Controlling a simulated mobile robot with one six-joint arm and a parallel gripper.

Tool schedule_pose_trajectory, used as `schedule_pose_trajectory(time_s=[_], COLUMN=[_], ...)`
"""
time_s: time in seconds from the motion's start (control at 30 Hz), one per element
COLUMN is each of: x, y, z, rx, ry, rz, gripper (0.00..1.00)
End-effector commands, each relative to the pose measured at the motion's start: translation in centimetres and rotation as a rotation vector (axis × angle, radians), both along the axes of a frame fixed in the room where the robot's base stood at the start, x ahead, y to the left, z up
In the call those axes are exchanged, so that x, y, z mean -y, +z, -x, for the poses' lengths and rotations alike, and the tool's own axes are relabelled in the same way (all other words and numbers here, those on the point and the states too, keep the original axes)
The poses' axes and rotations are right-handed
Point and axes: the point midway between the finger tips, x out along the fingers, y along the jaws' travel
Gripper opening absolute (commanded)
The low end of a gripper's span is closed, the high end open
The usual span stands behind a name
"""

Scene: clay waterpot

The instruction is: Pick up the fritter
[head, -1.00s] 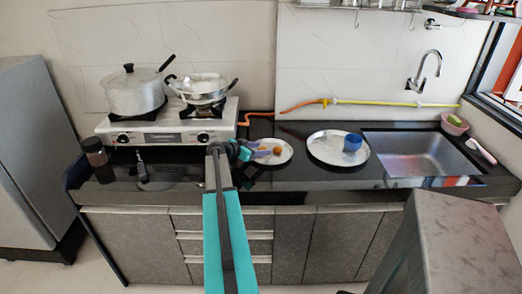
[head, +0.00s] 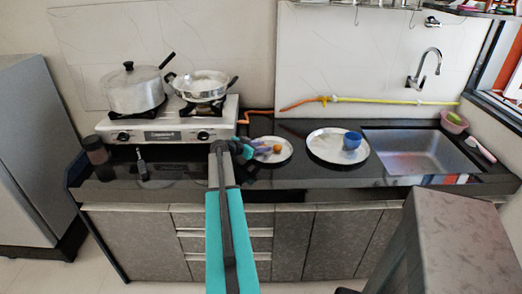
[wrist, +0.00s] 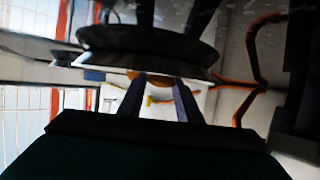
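The fritter is a small orange-brown ball (head: 277,148) on the smaller left steel plate (head: 286,158) in the head view. My gripper (head: 264,149) is over the left part of that plate, with its purple fingertips just left of the fritter. In the wrist view, which looks upside down, the two fingers (wrist: 161,88) stand apart with a gap between them. An orange patch, seemingly the fritter (wrist: 133,75), shows near the fingertips below the plate's dark underside-like shape. The fingers partly hide it, and I cannot tell whether they touch it.
A larger steel plate (head: 328,157) with a blue bowl (head: 352,140) stands to the right, before the sink (head: 412,153). The stove (head: 160,127) holds a lidded pot (head: 135,92) and a pan (head: 200,87). An orange-yellow hose (head: 370,102) runs along the back wall.

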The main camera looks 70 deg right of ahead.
Motion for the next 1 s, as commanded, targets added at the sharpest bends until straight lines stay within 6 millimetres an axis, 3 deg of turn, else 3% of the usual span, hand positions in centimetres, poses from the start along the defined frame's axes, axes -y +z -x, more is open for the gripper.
schedule_pose_trajectory(time_s=[0.53, 0.9, 1.0], x=[0.0, 0.0, -1.1], y=[0.4, 3.4, 3.5], z=[-0.1, -0.1, 0.6], rx=[0.001, 0.002, 0.0], ry=[0.001, 0.001, 0.001], rz=[0.001, 0.002, 0.0], gripper=[0.1, 0.1, 0.1])
